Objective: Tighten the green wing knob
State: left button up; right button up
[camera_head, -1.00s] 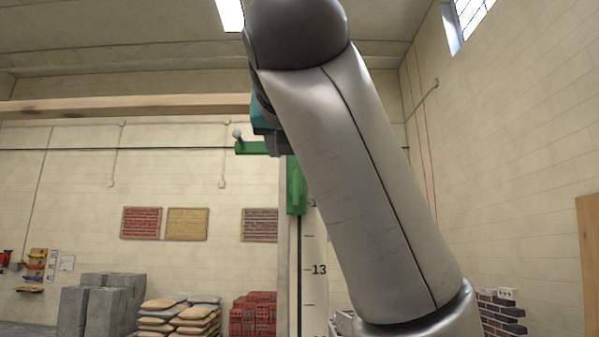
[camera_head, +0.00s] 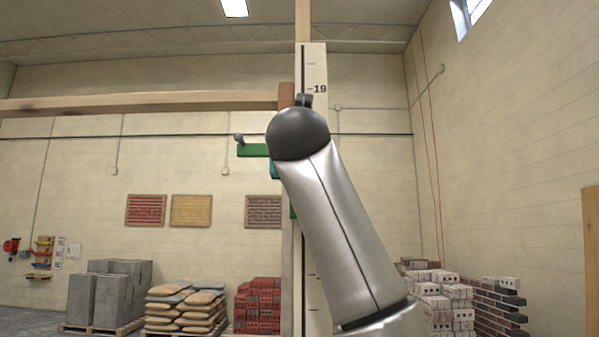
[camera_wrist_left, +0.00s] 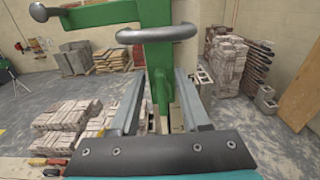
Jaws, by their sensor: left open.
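A green bracket (camera_head: 252,150) with a grey ball at its left end is clamped beside a tall staff in the head view. In the left wrist view the green bracket (camera_wrist_left: 105,15) fills the top, with a curved grey bar (camera_wrist_left: 157,33) across it. A narrow upright green piece (camera_wrist_left: 159,88), perhaps the wing knob, stands between the fingers of my left gripper (camera_wrist_left: 160,74). These fingers are open; contact with the green piece cannot be told. In the head view my grey arm hides most of the gripper and bracket. My right gripper is not in view.
The pale marked staff (camera_head: 313,70) stands upright behind my arm. A wooden beam (camera_head: 140,103) runs level to the left. Grey blocks (camera_head: 98,295), sacks (camera_head: 185,308), red bricks (camera_head: 258,300) and pale bricks (camera_head: 445,300) stand on the floor behind.

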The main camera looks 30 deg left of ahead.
pick_arm(q)
jog(key=shift+w+a, duration=0.15)
jog(key=shift+w, duration=0.1)
grip_shut()
dwell(0.5)
